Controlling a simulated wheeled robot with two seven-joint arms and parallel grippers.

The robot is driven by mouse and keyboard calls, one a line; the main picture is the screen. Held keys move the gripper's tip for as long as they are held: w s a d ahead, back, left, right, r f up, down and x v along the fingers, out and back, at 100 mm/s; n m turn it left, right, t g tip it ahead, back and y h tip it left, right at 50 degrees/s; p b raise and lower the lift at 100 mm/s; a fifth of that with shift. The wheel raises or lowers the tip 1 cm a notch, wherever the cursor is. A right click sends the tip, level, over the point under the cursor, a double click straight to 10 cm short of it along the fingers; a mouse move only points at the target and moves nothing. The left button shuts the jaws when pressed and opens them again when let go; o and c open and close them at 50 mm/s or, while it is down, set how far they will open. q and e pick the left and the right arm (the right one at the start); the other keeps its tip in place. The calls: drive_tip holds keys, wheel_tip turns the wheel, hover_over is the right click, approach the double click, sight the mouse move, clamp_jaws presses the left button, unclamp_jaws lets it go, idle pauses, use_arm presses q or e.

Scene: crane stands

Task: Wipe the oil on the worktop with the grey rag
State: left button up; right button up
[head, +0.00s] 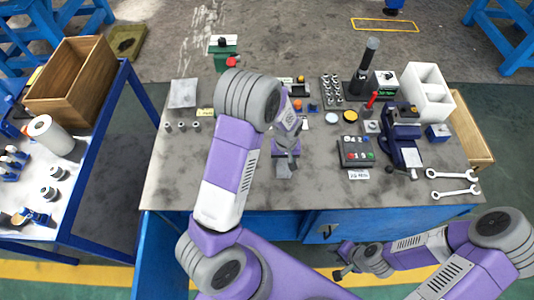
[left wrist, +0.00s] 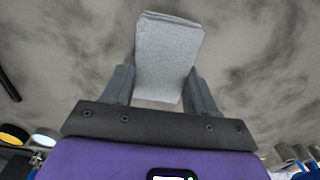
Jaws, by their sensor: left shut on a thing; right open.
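The grey rag (left wrist: 168,55) is a folded, block-like pad between the fingers of my left gripper (left wrist: 160,88) in the left wrist view. In the head view, my left gripper (head: 287,155) is shut on the rag (head: 285,168) above the middle of the worktop (head: 230,175). I cannot tell whether the rag touches the surface. The worktop is mottled grey with dark smudges, and I cannot tell which are oil. My right gripper (head: 340,262) is open and empty, low in front of the bench's front edge.
A light grey square plate (head: 184,93) lies at the left. A black button box (head: 356,151), a vise (head: 403,130), a white bin (head: 427,92) and spanners (head: 453,182) crowd the right. The front left and middle are clear. A side table holds a wooden crate (head: 72,80).

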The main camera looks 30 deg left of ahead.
use_arm(q)
drive_tip(key=shift+w+d, duration=0.2)
drive_tip(key=shift+d, duration=0.2)
drive_tip(key=shift+w+d+r+p, duration=0.1)
drive_tip(key=shift+w+r+p, duration=0.05)
drive_tip(key=shift+r+p, duration=0.2)
drive_tip(key=shift+w+r+p, duration=0.1)
drive_tip(key=shift+r+p, duration=0.3)
drive_tip(key=shift+r, duration=0.5)
drive_tip(key=shift+s+r+p, duration=0.25)
drive_tip(key=shift+r+p, duration=0.3)
drive_tip(key=shift+r, duration=0.15)
drive_tip(key=shift+w+r+p, duration=0.1)
drive_tip(key=shift+r+p, duration=1.6)
drive_tip(key=shift+r, duration=0.45)
